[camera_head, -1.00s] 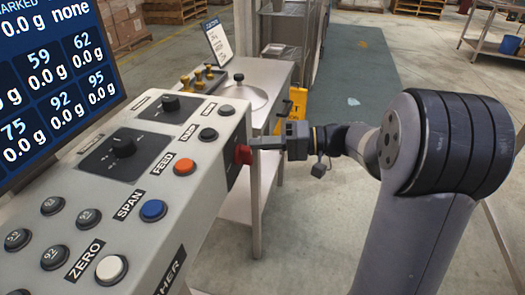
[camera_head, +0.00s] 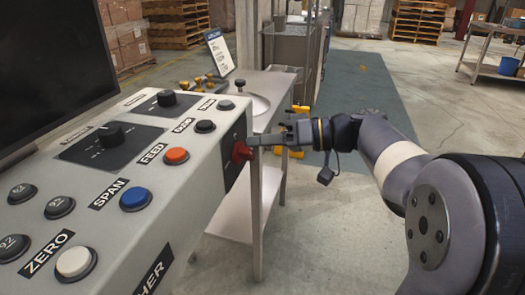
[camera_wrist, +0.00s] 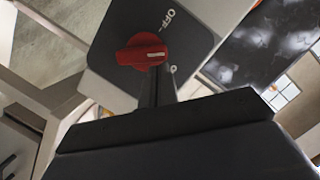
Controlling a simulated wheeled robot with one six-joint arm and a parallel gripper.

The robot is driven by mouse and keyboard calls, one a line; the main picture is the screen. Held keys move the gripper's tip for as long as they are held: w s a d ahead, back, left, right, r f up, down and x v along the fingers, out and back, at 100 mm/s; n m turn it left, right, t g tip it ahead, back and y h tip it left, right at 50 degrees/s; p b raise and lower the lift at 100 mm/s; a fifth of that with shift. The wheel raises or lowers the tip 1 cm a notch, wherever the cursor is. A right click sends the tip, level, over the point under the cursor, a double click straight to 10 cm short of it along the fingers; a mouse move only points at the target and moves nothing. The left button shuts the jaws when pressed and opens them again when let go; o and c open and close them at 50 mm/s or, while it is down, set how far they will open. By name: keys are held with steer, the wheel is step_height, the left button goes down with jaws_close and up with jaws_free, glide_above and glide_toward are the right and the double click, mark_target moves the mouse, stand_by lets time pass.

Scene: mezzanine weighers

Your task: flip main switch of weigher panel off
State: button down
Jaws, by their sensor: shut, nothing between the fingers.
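The weigher panel (camera_head: 196,208) is a light grey console at the left in the head view. Its main switch is a red rotary knob (camera_head: 241,151) on a dark plate on the right-hand side face. In the wrist view the red knob (camera_wrist: 137,53) has a white pointer mark toward the right, and an "OFF" label (camera_wrist: 167,20) is printed above and right of it. My gripper (camera_head: 256,141) is shut and empty, with its fingertips at the knob. In the wrist view the fingertips (camera_wrist: 158,72) meet the knob's lower right edge; actual contact is hard to tell.
The weigher's screen (camera_head: 50,65) is dark. The panel top carries black dials (camera_head: 110,136), an orange button (camera_head: 176,156), a blue button (camera_head: 135,199) and a white button (camera_head: 74,262). A metal table (camera_head: 257,190) stands behind the panel. Open floor lies to the right.

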steer(key=n+b, duration=0.1)
steer(key=b, duration=0.1)
steer(key=s+n+t+b, duration=0.1)
steer(key=b, duration=0.2)
steer(key=n+h+b, duration=0.1)
steer(key=n+b, duration=0.1)
steer(key=b, duration=0.1)
steer(key=shift+s+a+f, duration=0.15)
steer(key=shift+s+a, duration=0.1)
steer(key=shift+a, duration=0.05)
steer(key=shift+s+a+b, duration=0.1)
steer(key=shift+s+b, duration=0.25)
steer(key=shift+b, duration=0.5)
stand_by(1.9)
stand_by(0.8)
steer(key=shift+r+p, duration=0.35)
steer(key=shift+r, duration=0.15)
steer(key=s+d+r+p, duration=0.2)
steer(key=d+r+p, duration=0.2)
steer(key=d, duration=0.5)
steer(key=shift+s+d+r, duration=0.25)
steer(key=shift+r, duration=0.45)
steer(key=shift+w+b+x, duration=0.2)
steer(key=shift+b+x, duration=0.9)
steer(key=shift+x, duration=3.95)
